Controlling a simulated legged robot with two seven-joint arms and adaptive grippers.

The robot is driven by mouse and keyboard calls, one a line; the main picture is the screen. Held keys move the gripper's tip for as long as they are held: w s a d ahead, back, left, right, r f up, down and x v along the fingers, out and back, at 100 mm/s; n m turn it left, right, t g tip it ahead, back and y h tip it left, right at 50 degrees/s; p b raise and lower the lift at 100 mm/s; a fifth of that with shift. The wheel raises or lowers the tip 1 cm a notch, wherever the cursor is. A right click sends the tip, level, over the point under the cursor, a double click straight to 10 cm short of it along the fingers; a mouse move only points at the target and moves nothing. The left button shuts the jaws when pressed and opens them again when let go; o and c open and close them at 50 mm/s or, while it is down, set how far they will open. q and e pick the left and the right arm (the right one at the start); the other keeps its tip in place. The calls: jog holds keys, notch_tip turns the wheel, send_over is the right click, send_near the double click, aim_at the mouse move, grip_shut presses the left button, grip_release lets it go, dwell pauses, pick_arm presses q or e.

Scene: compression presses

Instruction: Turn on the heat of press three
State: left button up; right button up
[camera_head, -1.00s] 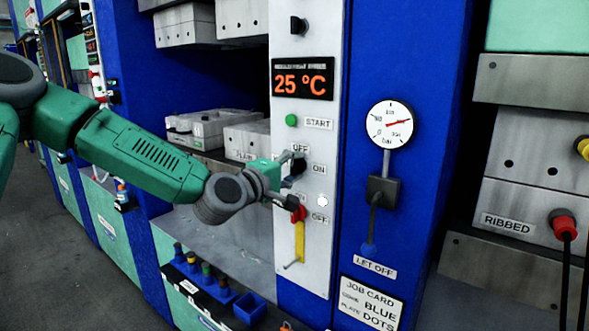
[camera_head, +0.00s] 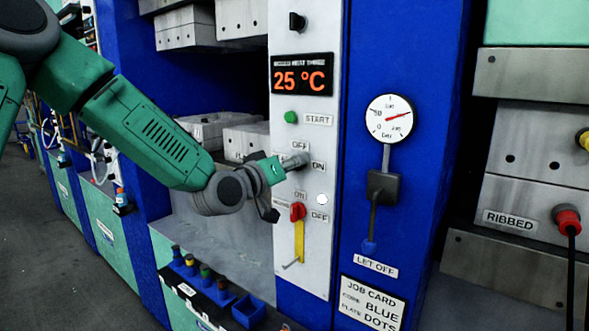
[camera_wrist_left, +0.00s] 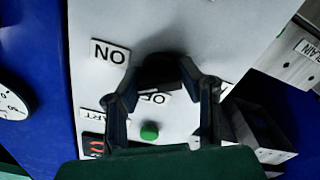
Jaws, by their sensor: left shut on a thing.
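The white control panel (camera_head: 315,225) has a display (camera_head: 302,75) reading 25 °C; the small line above the digits is hard to read. A dark rotary knob (camera_wrist_left: 160,72) sits between the OFF label (camera_head: 300,145) and the ON label (camera_head: 318,167). My left gripper (camera_head: 294,163) is at this knob, with its fingers on either side. In the left wrist view the fingers (camera_wrist_left: 161,80) close around the knob, and the picture is turned round. In the head view the gripper hides most of the knob, so its pointing direction is unclear. My right gripper is not in view.
A green START button (camera_head: 291,117) is above the knob. A red switch with a yellow lever (camera_head: 299,235) is just below. A pressure gauge (camera_head: 389,119) and the LET OFF valve (camera_head: 370,246) are on the blue post to the right. A blue bin (camera_head: 249,309) is low down.

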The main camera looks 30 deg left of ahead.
pick_arm(q)
jog(key=m+b, duration=0.1)
jog(key=m, duration=0.2)
jog(key=f+m+b, duration=0.1)
jog(key=m, duration=0.2)
jog(key=shift+s, duration=0.1)
jog(key=shift+m, duration=0.3)
dwell(0.3)
jog(key=o, duration=1.2)
jog(key=shift+r, duration=0.1)
jog(key=shift+c, duration=0.2)
jog(key=shift+r, duration=0.1)
jog(key=s+a, duration=0.1)
jog(key=s, duration=1)
jog(key=shift+s, duration=0.3)
